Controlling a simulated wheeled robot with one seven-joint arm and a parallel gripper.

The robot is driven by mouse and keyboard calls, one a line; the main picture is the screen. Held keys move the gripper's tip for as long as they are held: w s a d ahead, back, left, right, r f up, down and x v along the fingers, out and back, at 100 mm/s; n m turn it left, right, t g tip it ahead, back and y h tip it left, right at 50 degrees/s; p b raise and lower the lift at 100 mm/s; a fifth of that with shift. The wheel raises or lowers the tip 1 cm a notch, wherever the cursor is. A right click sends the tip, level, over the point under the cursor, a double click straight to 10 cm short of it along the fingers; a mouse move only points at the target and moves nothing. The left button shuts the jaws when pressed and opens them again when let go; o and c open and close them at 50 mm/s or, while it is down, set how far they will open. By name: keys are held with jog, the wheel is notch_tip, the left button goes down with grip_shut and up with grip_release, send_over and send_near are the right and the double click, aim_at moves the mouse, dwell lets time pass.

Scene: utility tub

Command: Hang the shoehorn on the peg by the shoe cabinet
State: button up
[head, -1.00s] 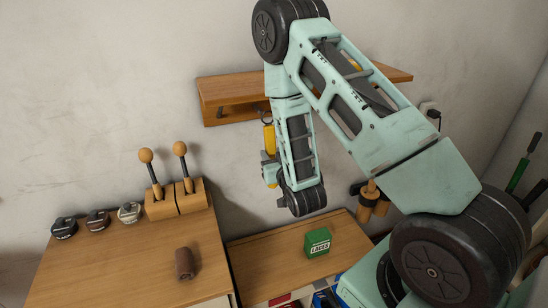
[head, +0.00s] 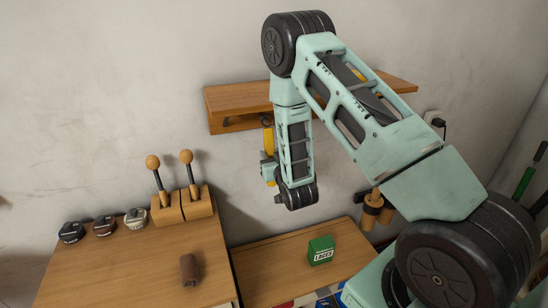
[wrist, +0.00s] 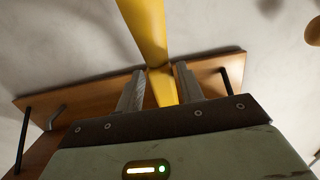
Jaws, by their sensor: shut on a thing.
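In the wrist view the shoehorn (wrist: 143,25) runs up from between my two grey fingers. My gripper (wrist: 160,88) is shut on it. In the head view my gripper (head: 268,170) is low beside the wrist joint, in front of the wall and above the lower wooden top. I cannot make out clearly which fitting is the peg. A dark rod (wrist: 22,140) shows at the shelf in the wrist view.
The shelf (head: 238,98) is on the wall behind my arm. The lower top (head: 262,268) carries a green laces box (head: 320,250). The left top carries a brown roll (head: 189,270), several small tins (head: 104,226) and a block with two knobbed levers (head: 182,207).

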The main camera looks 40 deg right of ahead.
jog(key=shift+p+x, duration=0.3)
jog(key=shift+x, duration=1.2)
jog(key=shift+w+d+f+b, duration=0.2)
jog(key=shift+w+f+b, duration=0.55)
jog(key=shift+b, duration=0.45)
jog(key=o, duration=1.1)
jog(key=shift+f, duration=0.1)
jog(key=shift+s, duration=0.1)
jog(key=shift+p+v, duration=1.65)
jog(key=shift+v, duration=7)
